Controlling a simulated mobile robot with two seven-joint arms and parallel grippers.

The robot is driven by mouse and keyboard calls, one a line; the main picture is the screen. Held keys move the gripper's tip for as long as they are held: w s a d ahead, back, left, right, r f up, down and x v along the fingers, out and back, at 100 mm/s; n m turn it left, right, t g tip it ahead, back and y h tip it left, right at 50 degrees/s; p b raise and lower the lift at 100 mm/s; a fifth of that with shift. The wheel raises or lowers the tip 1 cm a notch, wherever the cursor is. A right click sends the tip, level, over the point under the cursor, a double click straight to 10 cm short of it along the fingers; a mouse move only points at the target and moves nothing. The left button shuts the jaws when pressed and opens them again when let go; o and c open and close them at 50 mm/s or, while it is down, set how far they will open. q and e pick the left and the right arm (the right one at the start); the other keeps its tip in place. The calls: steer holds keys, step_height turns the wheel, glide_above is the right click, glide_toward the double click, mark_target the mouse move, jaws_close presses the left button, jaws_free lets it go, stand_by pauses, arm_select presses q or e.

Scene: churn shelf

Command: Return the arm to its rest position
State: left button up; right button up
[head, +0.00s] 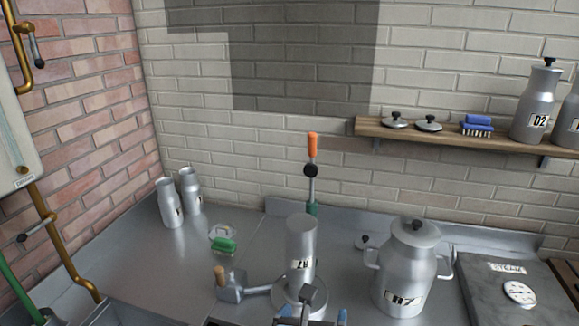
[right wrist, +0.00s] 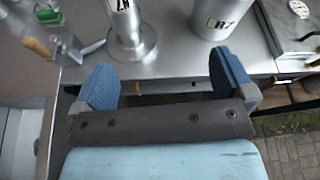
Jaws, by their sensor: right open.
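My right gripper (right wrist: 164,86) is open and empty in the right wrist view, its two blue fingers wide apart in front of the counter edge. The tips of its fingers (head: 314,312) show at the bottom of the head view. Beyond it on the steel counter stand a tall metal cylinder on a round base (head: 300,250) and a lidded metal churn with side handles (head: 405,270). The cylinder (right wrist: 128,30) and the churn (right wrist: 212,18) also show in the right wrist view, apart from the fingers. My left gripper is not in view.
A wooden-handled metal tool (head: 230,288) lies left of the cylinder. A wall shelf (head: 460,141) holds lids, a blue brush and cans.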

steer(key=w+d+f+n+h, duration=0.1)
steer(key=d+f+h, duration=0.15)
steer(key=d, duration=0.85)
steer(key=w+d+f+n+h, duration=0.15)
steer(key=d+f, duration=0.25)
steer(key=d, duration=0.6)
steer(key=s+d+f+m+g+y, duration=0.1)
steer(key=s+f+m+g+y, duration=0.1)
steer(key=s+f+m+y, duration=0.35)
steer(key=s+d+f+m+g+y, duration=0.1)
steer(key=s+f+m+y, duration=0.15)
steer(key=f+m, duration=0.55)
steer(key=s+d+f+m+y, duration=0.2)
steer(key=s+d+f+m, duration=0.1)
steer(key=s+m, duration=0.4)
steer(key=s+d+f+m+y, duration=0.1)
steer(key=s+d+f+m, duration=0.25)
steer(key=m, duration=0.55)
steer(key=a+r+m+p, duration=0.1)
steer(key=a+m, duration=0.3)
steer(key=a, duration=1)
steer(key=shift+w+r+m+t+y, duration=0.3)
steer(key=shift+r+t+y, duration=0.1)
steer(key=shift+r, duration=0.3)
